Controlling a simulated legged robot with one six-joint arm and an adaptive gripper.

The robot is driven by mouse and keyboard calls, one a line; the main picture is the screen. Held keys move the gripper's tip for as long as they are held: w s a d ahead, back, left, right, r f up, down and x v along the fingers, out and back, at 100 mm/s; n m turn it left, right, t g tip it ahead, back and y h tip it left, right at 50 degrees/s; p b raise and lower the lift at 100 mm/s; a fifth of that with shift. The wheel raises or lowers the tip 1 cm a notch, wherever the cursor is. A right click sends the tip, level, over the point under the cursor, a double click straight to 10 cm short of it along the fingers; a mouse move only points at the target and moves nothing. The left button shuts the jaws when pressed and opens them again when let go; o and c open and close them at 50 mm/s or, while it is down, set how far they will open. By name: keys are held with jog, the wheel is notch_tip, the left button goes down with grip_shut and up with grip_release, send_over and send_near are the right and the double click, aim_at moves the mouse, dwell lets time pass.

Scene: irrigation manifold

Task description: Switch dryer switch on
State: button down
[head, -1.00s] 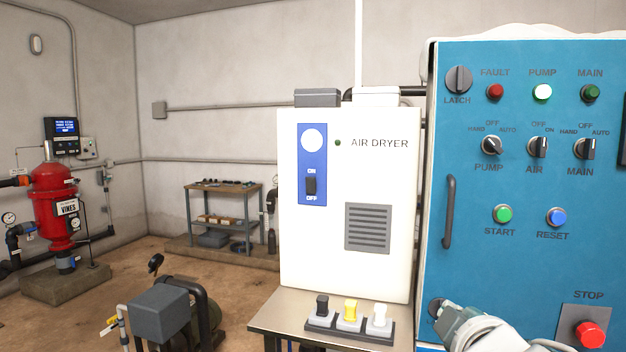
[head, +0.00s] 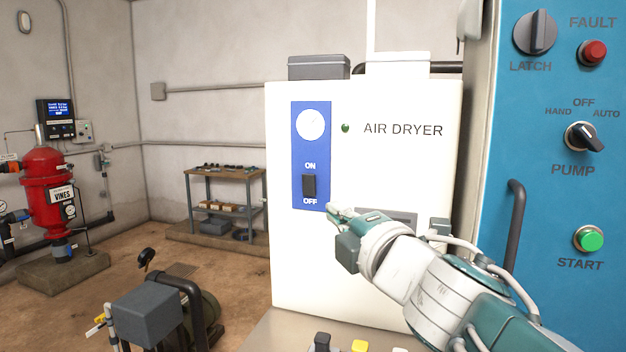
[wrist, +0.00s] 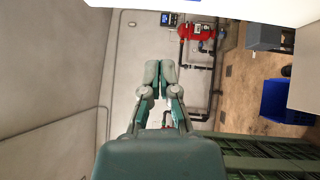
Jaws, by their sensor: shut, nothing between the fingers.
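The white air dryer (head: 400,170) stands in the middle of the head view. Its blue panel (head: 311,230) carries a round gauge (head: 311,124) and the black dryer switch (head: 309,186), with ON above it and OFF below. I cannot tell which way the rocker is tipped. My gripper (head: 333,211) is in front of the dryer, just below and right of the switch in the picture, and seems apart from it. Its fingers are shut and empty in the wrist view (wrist: 159,68). The switch does not clearly show in the wrist view.
A blue control cabinet (head: 560,210) with knobs and a handle (head: 513,230) stands close on the right. Switches on a bench lie below the dryer. A red filter tank (head: 52,200) and a small shelf (head: 225,205) are farther left.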

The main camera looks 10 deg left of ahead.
send_near(305, 176)
jog(key=s+a+f+x, duration=0.1)
jog(key=x, duration=0.5)
jog(key=shift+w+d+r, duration=0.25)
jog(key=shift+w+r, duration=0.3)
jog(key=shift+w, duration=0.25)
